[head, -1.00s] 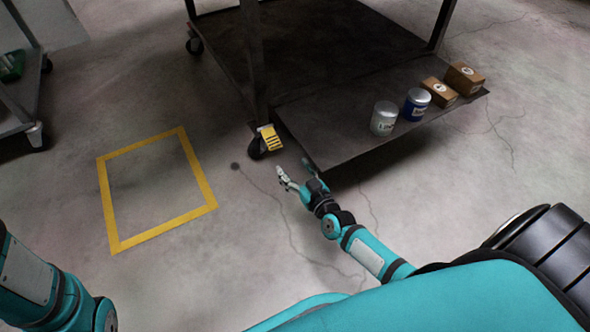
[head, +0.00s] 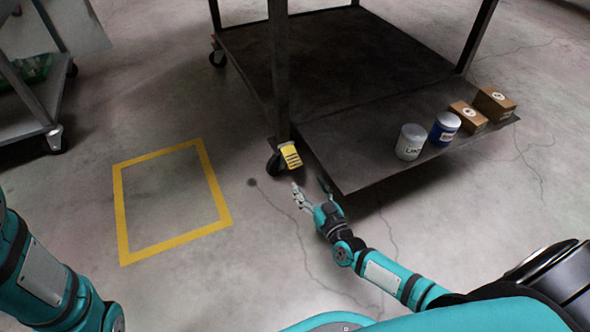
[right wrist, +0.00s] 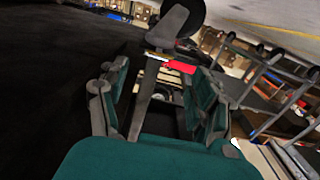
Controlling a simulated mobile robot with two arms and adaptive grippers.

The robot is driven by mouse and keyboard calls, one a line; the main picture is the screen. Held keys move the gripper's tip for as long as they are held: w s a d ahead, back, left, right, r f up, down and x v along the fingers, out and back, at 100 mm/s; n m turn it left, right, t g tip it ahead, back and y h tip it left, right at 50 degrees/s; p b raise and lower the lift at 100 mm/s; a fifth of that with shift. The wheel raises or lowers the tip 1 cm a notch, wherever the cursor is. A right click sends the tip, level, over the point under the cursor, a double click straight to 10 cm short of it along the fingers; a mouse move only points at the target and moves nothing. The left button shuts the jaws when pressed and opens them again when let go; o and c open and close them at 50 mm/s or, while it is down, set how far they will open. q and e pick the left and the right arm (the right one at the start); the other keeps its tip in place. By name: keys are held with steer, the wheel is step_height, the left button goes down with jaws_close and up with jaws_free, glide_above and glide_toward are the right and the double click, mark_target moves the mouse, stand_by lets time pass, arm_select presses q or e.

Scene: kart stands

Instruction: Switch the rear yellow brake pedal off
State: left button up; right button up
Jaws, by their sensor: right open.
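The yellow brake pedal (head: 290,155), with dark stripes, sits on a black caster (head: 274,165) at the near corner of the dark metal cart (head: 330,65). My right gripper (head: 309,187) is open and empty, just below and right of the pedal in the head view, apart from it. In the right wrist view its teal fingers (right wrist: 160,100) are spread. Beyond them are a dark round part (right wrist: 185,18) and a red and pale piece (right wrist: 172,65); I cannot tell whether these belong to the caster. My left arm shows at lower left, its gripper out of view.
The cart's low shelf (head: 370,170) juts out beside my right gripper. It carries a white can (head: 410,142), a blue can (head: 445,128) and two brown boxes (head: 494,104). A yellow floor square (head: 123,215) is empty. Another cart (head: 30,120) stands at left.

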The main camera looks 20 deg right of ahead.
mark_target(295, 164)
steer(key=w+b, duration=0.2)
steer(key=w, duration=0.2)
steer(key=w+b, duration=0.2)
steer(key=w, duration=0.3)
steer(key=shift+a+f+b, duration=0.15)
steer(key=shift+b, duration=0.15)
steer(key=shift+w, duration=0.35)
steer(key=shift+c, duration=0.2)
jaws_close()
